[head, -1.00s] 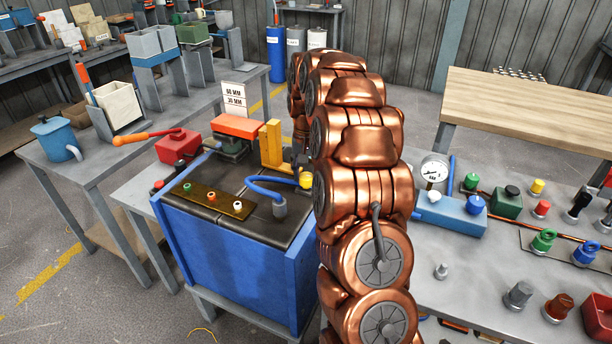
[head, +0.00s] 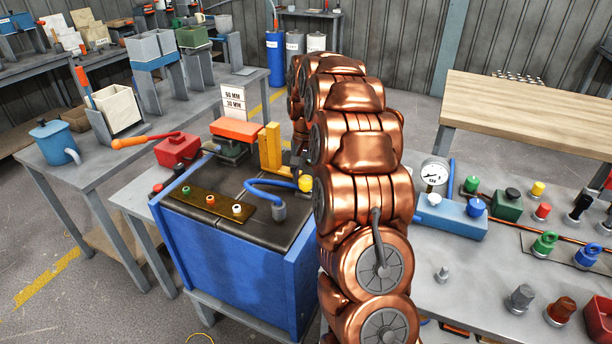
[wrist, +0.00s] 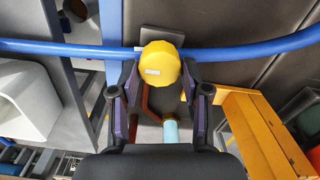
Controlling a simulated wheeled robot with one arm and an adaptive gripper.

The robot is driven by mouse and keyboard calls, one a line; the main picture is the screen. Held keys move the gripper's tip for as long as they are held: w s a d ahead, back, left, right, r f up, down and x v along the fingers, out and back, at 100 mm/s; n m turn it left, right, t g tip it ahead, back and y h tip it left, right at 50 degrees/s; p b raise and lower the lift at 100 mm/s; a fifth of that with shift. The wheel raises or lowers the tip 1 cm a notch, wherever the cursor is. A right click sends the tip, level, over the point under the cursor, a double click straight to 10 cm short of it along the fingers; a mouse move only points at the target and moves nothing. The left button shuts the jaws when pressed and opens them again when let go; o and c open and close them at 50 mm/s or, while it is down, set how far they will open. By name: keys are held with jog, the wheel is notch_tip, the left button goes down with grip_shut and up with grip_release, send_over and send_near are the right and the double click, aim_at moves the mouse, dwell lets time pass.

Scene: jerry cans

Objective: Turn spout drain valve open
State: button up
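A yellow round knob (wrist: 160,63) sits against a blue hose (wrist: 75,50) in the wrist view. It also shows in the head view (head: 305,183), just left of my copper arm at the end of the curved blue hose (head: 262,191). My gripper (wrist: 160,76) is open, with one dark finger on each side of the knob. Whether the fingertips touch it is hard to tell. Below the knob, between the fingers, are a reddish-brown bent rod (wrist: 147,105) and a light blue cylinder (wrist: 171,130). In the head view my arm hides most of the gripper.
A blue-sided box with a dark top (head: 225,265) stands under the hose. An orange-yellow bracket (wrist: 262,130) is close to the right finger; a white rounded object (wrist: 28,100) lies left. A right-hand bench (head: 455,300) holds a gauge (head: 434,173) and several coloured fittings.

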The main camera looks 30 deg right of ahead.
aim_at(306, 178)
jog(key=o, duration=0.3)
jog(key=shift+r, duration=0.1)
notch_tip(306, 178, up, 12)
dwell(0.7)
dwell(0.6)
jog(key=shift+a, duration=0.1)
